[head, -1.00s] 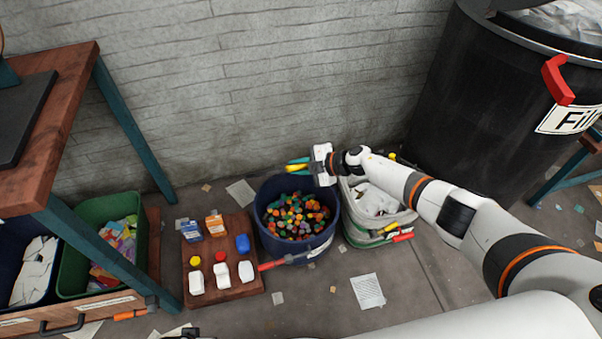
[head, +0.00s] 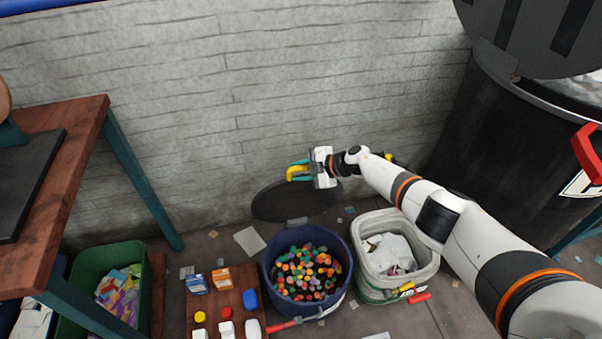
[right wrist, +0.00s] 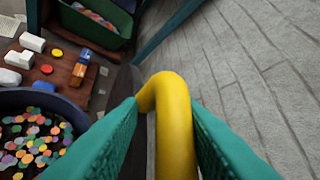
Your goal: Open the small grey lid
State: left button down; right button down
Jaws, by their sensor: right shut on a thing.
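The small grey lid (head: 283,205) is a dark disc. In the head view it stands behind the blue bucket (head: 266,266), tipped back towards the wall, with a small grey piece at its lower edge by the rim. The bucket's mouth is uncovered and colourful caps show inside. My right gripper (head: 298,172) is at the lid's upper right, its teal fingers shut on a yellow handle. In the right wrist view the bent yellow handle (right wrist: 172,115) lies between both fingers. Part of the lid is hidden by the fingers there. My left gripper is not in view.
A white-lined bin (head: 424,262) stands right of the bucket. A wooden board (head: 240,302) with small items lies left, beside a green crate (head: 85,262). A large black barrel (head: 490,140) with a raised dark lid (head: 540,35) stands right. The brick wall (head: 240,90) is close behind.

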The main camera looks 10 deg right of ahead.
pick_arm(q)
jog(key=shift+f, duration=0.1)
pick_arm(e)
jog(key=shift+a+f, duration=0.1)
jog(key=shift+f, duration=0.2)
jog(key=c, duration=1.3)
grip_release()
jog(key=shift+s, duration=0.1)
jog(key=shift+f, duration=0.1)
jog(key=shift+s, duration=0.1)
